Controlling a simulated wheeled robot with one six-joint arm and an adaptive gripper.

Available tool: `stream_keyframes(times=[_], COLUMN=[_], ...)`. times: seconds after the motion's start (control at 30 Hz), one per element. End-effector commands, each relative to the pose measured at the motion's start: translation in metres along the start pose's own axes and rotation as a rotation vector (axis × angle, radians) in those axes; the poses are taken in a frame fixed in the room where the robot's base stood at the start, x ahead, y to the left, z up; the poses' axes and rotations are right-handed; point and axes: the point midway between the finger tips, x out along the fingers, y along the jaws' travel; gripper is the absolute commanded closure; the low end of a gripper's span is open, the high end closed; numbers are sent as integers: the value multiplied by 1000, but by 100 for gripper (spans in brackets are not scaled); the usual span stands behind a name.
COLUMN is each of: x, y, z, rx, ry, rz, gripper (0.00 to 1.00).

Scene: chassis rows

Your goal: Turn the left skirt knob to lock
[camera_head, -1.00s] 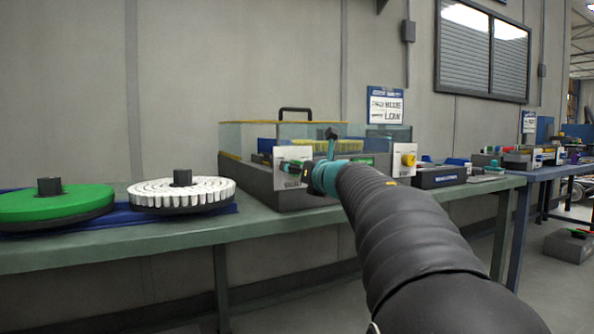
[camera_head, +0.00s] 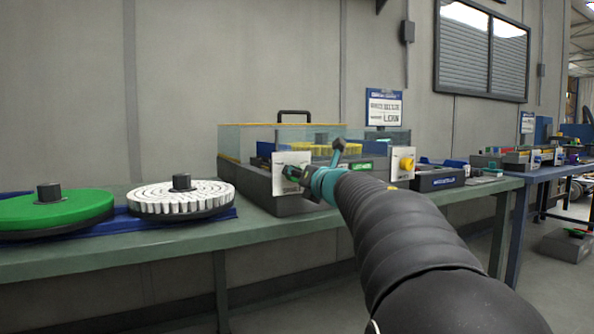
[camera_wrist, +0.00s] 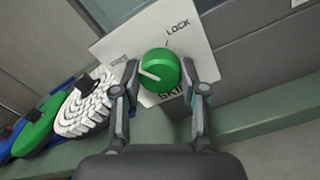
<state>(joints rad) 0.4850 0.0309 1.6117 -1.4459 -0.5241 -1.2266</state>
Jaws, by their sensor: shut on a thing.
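The green skirt knob (camera_wrist: 160,70) sits on a white plate (camera_wrist: 115,45) marked LOCK and SKI in the wrist view. Its pale pointer line points to the left side of the picture, away from the LOCK mark. My gripper (camera_wrist: 161,80) is shut on the knob, one finger at each side. In the head view the white plate (camera_head: 291,160) is on the front of a machine with a clear cover (camera_head: 240,140). There my gripper (camera_head: 296,174) hides most of the knob.
A yellow knob (camera_head: 406,164) on another white plate is to the right. A white-segmented disc (camera_head: 150,195) and a green disc (camera_head: 60,208) lie on the bench (camera_head: 150,245) at the left. The wall stands behind the machine.

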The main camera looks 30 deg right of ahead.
Motion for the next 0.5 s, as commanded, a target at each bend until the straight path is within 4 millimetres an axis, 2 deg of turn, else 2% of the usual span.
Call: stream_keyframes(times=[0.5], x=[0], y=[2], z=[3], rx=[493], ry=[1], rz=[-1], gripper=[92])
